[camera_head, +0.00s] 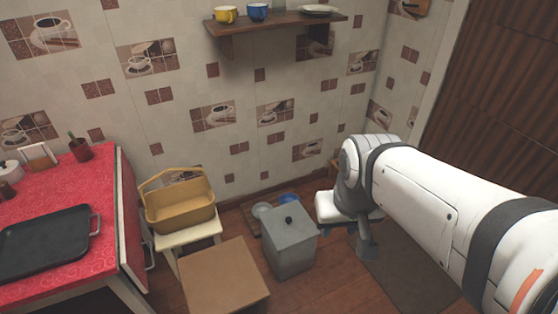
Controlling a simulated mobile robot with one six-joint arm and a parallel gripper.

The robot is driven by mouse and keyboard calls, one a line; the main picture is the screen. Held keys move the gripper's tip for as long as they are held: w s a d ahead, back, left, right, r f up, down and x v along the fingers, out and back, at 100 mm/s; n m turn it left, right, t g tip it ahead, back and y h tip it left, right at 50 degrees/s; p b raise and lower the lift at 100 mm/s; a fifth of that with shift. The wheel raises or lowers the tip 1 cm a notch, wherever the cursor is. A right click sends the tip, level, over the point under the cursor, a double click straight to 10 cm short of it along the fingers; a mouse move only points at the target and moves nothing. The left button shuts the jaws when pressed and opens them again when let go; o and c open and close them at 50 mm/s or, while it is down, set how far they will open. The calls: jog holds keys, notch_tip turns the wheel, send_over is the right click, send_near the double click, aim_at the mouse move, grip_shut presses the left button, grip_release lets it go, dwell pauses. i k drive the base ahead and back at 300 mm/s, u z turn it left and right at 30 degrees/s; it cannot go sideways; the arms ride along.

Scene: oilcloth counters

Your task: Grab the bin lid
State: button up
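The bin (293,257) is a grey box standing on the wooden floor, near the wall. Its grey lid (276,231) lies on top and has a small black knob (289,220). My white arm comes in from the right and bends down to the right of the bin. My gripper (367,246) shows as a small grey shape below the wrist, apart from the bin and its lid. Its fingers are too small and unclear to tell whether they are open or shut.
A brown cardboard box (223,276) stands left of the bin. Behind it, a yellow basket (180,208) sits on a pale stool (190,236). A blue bowl (289,198) and a grey one (262,210) are behind the bin. A red counter (75,185) holds a black tray (45,243).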

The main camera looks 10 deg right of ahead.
aim_at(288, 225)
jog(key=z, duration=0.3)
jog(key=k, duration=1.05)
jog(key=z, duration=0.45)
jog(key=i, duration=2.15)
jog(key=u, duration=0.4)
